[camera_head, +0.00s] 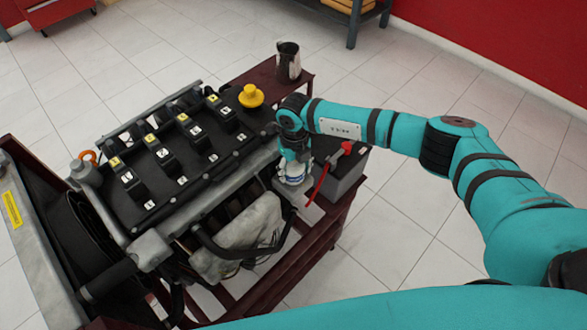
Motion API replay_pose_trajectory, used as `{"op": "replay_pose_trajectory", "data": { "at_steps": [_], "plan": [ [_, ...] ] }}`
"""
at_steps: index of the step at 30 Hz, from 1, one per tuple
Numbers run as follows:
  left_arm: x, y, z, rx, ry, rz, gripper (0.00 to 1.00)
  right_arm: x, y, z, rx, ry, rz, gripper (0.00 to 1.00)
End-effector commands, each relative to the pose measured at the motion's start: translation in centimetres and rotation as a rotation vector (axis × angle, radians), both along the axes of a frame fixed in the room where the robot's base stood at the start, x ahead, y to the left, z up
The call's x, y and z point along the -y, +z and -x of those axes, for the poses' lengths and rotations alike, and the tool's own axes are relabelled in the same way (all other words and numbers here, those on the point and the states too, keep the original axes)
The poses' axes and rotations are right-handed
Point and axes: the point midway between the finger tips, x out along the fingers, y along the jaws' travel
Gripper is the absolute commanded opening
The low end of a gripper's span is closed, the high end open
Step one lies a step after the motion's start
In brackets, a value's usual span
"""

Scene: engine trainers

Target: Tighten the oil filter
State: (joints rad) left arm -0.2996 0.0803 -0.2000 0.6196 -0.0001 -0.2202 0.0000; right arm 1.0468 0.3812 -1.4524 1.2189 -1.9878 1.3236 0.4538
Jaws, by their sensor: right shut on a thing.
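The oil filter (294,181) is a small white and blue cylinder at the right side of the engine (180,165). My right arm reaches in from the right, and my right gripper (294,163) points down from above and is shut on the oil filter. The gripper and wrist hide the filter's upper part, and the fingers are too small to make out clearly. I cannot tell how the filter sits in its mount. My left gripper is not in view.
The engine stands on a dark red frame (325,232). A yellow cap (251,96) sits on its far right corner. A battery (346,172) with a red clamp and cable is close right of the filter. A metal jug (288,62) stands behind. The tiled floor at right is clear.

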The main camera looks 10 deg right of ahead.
Motion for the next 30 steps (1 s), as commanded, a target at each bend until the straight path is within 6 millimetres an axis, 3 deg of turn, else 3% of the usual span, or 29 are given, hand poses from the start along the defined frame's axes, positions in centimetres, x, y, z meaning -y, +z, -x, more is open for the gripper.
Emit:
{"op": "replay_pose_trajectory", "data": {
  "at_steps": [18,30],
  "plan": [
    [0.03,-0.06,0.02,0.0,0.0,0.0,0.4,0.1,0.18,-0.13,0.003,-0.579,0.0,0.25],
    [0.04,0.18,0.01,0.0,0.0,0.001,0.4,0.12,0.16,-0.12,0.004,-0.832,0.001,0.25]
  ]
}}
